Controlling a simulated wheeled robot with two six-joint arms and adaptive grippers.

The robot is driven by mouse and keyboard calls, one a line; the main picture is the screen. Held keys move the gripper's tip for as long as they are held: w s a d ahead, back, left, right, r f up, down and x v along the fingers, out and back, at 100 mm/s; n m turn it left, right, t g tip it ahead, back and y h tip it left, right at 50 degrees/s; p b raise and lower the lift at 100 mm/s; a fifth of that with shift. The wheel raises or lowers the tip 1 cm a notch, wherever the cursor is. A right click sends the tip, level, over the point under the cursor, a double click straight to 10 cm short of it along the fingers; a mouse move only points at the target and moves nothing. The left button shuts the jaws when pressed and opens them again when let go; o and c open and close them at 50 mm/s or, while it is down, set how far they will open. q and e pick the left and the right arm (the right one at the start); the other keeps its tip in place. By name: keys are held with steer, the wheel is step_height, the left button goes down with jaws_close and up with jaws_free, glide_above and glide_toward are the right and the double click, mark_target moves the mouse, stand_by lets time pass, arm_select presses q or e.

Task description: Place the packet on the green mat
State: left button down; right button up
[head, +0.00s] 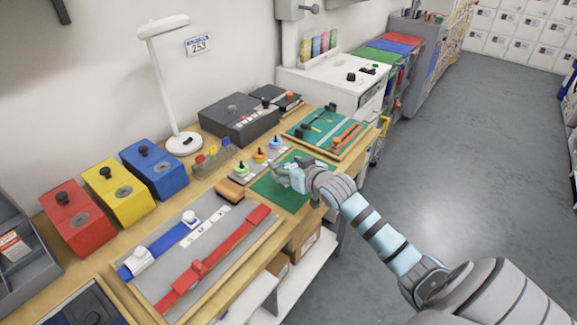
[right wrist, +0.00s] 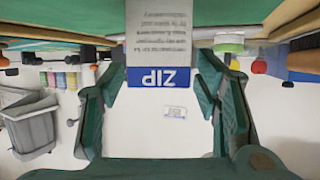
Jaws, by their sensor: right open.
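The green mat (head: 283,199) lies near the front edge of the workbench in the head view. My right gripper (head: 287,177) is low over the mat's right part and hides some of it. In the right wrist view, which is upside down, the packet (right wrist: 160,35) is pale with printed text and a blue ZIP band. It is between the fingertips of my right gripper (right wrist: 160,85), which are spread apart. The packet overlaps the green surface at the top of that view; I cannot tell whether it touches it. My left gripper is out of view.
A grey board with blue and red belts (head: 205,250) lies left of the mat. Round-knobbed pieces (head: 260,155) stand just behind it, and a tool board (head: 325,132) lies beyond. Red, yellow and blue boxes (head: 118,190) line the wall. Floor (head: 440,170) at right is clear.

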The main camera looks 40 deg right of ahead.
steer(key=shift+r, duration=0.1)
steer(key=shift+s+r, duration=0.1)
steer(key=shift+s, duration=0.05)
steer(key=p+v, duration=0.4)
steer(key=v, duration=0.7)
steer(key=shift+s, duration=0.3)
steer(key=shift+r, duration=0.1)
